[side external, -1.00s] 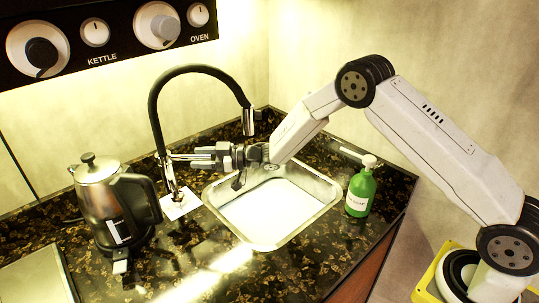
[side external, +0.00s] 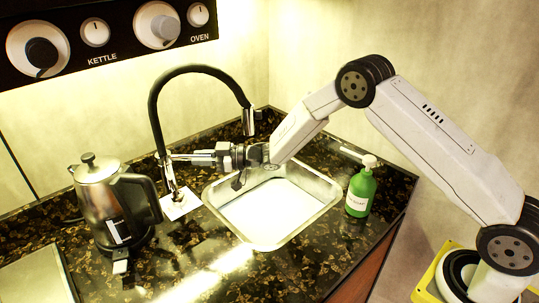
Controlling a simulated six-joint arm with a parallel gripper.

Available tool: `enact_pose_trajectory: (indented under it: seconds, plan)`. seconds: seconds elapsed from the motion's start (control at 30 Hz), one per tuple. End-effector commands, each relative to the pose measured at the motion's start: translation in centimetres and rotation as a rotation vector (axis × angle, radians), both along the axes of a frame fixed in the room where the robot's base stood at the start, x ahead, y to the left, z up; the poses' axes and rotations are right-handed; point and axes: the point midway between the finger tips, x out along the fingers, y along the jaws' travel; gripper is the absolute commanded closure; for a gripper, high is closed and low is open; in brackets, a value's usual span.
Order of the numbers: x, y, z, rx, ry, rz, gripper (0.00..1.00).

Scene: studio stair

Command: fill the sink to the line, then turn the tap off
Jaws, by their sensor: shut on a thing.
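The sink (side external: 322,190) is a steel basin set in the dark speckled counter, with a pale, whitish surface inside it. I cannot make out a fill line. The tap (side external: 152,112) has a tall black arched neck with a metal spout end (side external: 249,121) over the back of the sink. I cannot clearly see a stream from the spout. My gripper (side external: 192,158) reaches in from the right, above the sink's left back side, and is shut on the tap's lever (side external: 178,157) beside the tap's lower stem.
A steel kettle (side external: 102,205) with a black handle stands left of the tap. A green soap bottle (side external: 361,189) stands right of the sink. A panel with knobs (side external: 100,35) is on the wall at the upper left. The counter in front of the sink is clear.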

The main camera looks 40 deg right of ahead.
Motion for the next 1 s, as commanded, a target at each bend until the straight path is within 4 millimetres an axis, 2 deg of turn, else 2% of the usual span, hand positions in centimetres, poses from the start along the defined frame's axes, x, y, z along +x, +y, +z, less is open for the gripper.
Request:
enact_pose_trajectory:
  seconds: [0.77, 1.0]
  plan:
    - [-0.06, -0.01, -0.05, 0.000, 0.001, -0.003, 1.00]
    - [-0.50, 0.49, -0.03, 0.001, 0.002, -0.058, 1.00]
